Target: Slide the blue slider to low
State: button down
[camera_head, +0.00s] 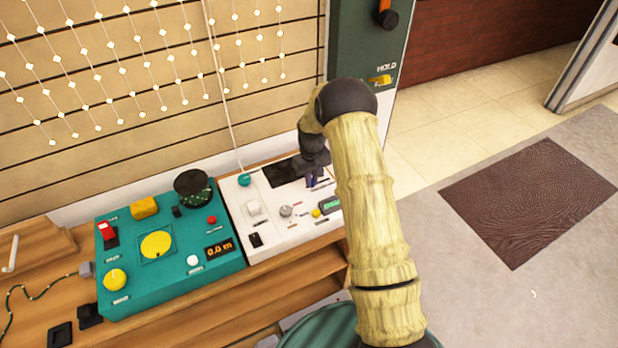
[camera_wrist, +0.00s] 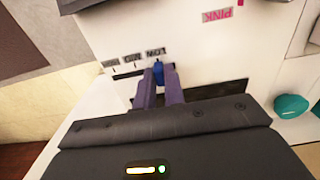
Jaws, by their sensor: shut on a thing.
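The blue slider (camera_wrist: 158,72) is a small knob on the white panel (camera_wrist: 262,55) in the wrist view. It stands beside the LOW label (camera_wrist: 156,51), at the right end of the row; the MID label (camera_wrist: 133,58) and HIGH label (camera_wrist: 110,63) lie to its left. My gripper (camera_wrist: 160,80) is shut on the slider, with one purple finger on each side; the fingers hide part of the slot. In the head view my gripper (camera_head: 314,183) is over the right part of the white panel, and I cannot make out the slider there.
A teal knob (camera_wrist: 291,106) is right of my gripper in the wrist view. In the head view, small knobs, including a yellow one (camera_head: 316,213), sit near my gripper. A teal console (camera_head: 130,285) is to the left. A green post (camera_head: 352,45) stands behind my arm.

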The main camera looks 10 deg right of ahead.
jog(key=shift+a, duration=0.3)
jog(key=c, duration=1.5)
grip_release()
jog(key=shift+d, duration=0.1)
jog(key=shift+r, duration=0.1)
notch_tip(320, 180, up, 17)
jog(key=shift+r+p, duration=0.15)
jog(key=shift+p, duration=0.25)
